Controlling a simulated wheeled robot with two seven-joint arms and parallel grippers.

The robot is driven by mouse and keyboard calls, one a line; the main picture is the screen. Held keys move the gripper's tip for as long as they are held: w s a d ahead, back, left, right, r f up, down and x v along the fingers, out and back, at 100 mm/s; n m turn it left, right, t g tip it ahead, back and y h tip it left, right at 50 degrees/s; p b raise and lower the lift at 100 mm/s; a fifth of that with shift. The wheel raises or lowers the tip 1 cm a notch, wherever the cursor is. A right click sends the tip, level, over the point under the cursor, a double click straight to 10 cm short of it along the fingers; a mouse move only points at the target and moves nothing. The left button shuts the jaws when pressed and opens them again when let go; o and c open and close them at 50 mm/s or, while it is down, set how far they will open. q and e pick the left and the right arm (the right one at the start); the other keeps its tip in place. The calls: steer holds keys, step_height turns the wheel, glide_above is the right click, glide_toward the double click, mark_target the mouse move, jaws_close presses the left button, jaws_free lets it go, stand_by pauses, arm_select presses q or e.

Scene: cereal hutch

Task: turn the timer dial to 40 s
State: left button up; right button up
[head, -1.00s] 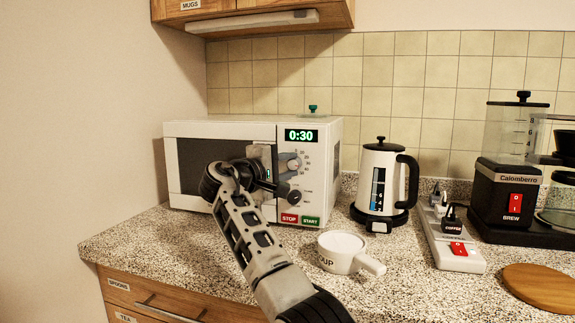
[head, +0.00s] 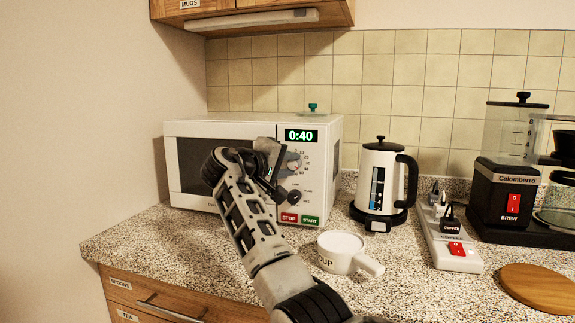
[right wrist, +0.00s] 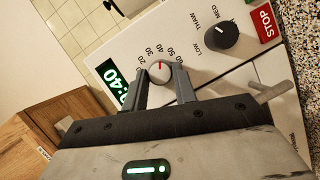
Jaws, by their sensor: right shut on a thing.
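The white microwave (head: 225,128) stands at the back left of the counter, and its green display (head: 301,135) reads 0:40. The timer dial (right wrist: 158,72) is a grey round knob with a red mark, ringed by printed numbers, in the right wrist view. My right gripper (right wrist: 161,84) is shut on the timer dial, with one finger on each side of it. In the head view my right gripper (head: 279,163) covers part of the control panel. My left gripper is not in view.
A dark power knob (right wrist: 221,36) sits beside the timer dial, with the STOP button (head: 289,218) and START button (head: 310,220) below. A white cup (head: 340,252) stands in front, and a kettle (head: 379,180) stands right of the microwave. A power strip (head: 447,240) lies further right.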

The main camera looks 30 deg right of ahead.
steer(key=shift+f, duration=0.1)
steer(key=o, duration=1)
steer(key=shift+c, duration=0.2)
steer(key=shift+a, duration=0.1)
arm_select(q)
steer(key=shift+b, duration=0.4)
arm_select(e)
steer(key=v, duration=1.5)
steer(key=shift+a, duration=0.35)
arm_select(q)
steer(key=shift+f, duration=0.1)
arm_select(e)
steer(key=shift+s, duration=0.15)
